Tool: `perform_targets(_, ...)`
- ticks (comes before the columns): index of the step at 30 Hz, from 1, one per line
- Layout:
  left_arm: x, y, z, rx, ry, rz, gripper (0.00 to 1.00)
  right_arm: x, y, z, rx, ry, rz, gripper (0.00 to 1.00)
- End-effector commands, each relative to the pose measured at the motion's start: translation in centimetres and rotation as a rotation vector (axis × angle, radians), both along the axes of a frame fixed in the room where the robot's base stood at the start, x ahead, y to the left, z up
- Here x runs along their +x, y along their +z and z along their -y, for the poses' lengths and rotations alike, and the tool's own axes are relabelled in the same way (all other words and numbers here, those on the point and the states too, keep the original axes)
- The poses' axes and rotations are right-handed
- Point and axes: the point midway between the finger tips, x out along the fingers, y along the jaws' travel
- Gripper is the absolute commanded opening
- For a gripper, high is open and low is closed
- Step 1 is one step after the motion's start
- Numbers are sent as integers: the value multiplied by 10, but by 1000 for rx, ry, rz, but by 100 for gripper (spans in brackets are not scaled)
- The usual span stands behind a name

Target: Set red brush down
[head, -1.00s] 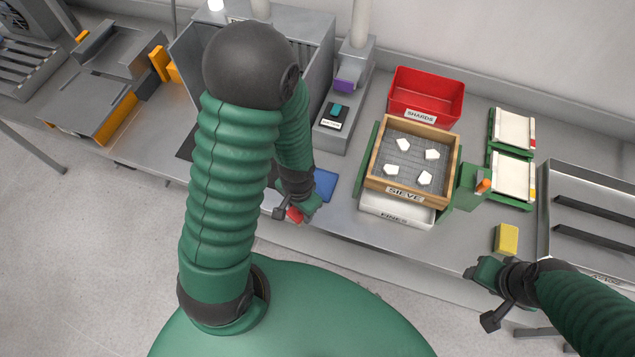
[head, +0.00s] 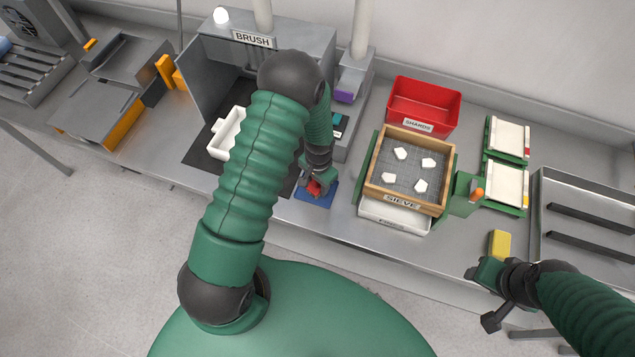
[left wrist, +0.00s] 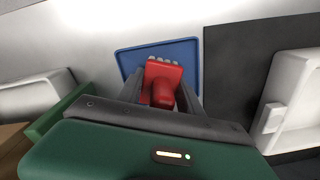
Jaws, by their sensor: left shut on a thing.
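The red brush (head: 314,188) is in my left gripper (head: 316,186), over the blue mat (head: 330,193) at the bench's front edge. In the left wrist view the red brush (left wrist: 163,82) sits between the two fingers, with its pale bristle end toward the far side. The blue mat (left wrist: 187,54) lies behind and around it in that view. I cannot tell whether the brush touches the mat. My right gripper (head: 476,273) is by the bench's front edge at the right, near the yellow block; its fingers are too small to read.
The wooden sieve (head: 452,180) with several white pieces stands right of the mat, above a white tray (head: 395,216). A white container (head: 224,137) sits on the dark mat (head: 200,151) to the left. The red shards bin (head: 425,104) is behind the sieve. A yellow block (head: 500,244) lies at right.

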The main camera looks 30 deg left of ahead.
Motion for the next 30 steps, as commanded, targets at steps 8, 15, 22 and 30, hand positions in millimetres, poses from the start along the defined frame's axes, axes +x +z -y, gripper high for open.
perform_targets(8,0,-2,0,0,0,0,65,0,-2,0,0,0,0,45)
perform_targets(15,0,-1,0,0,0,0,65,0,-1,0,0,0,0,45)
perform_targets(22,1,26,1,1,0,5,65,0,-7,0,0,0,0,45)
perform_targets(30,1,95,2,1,0,5,65,0,-19,0,0,0,0,45)
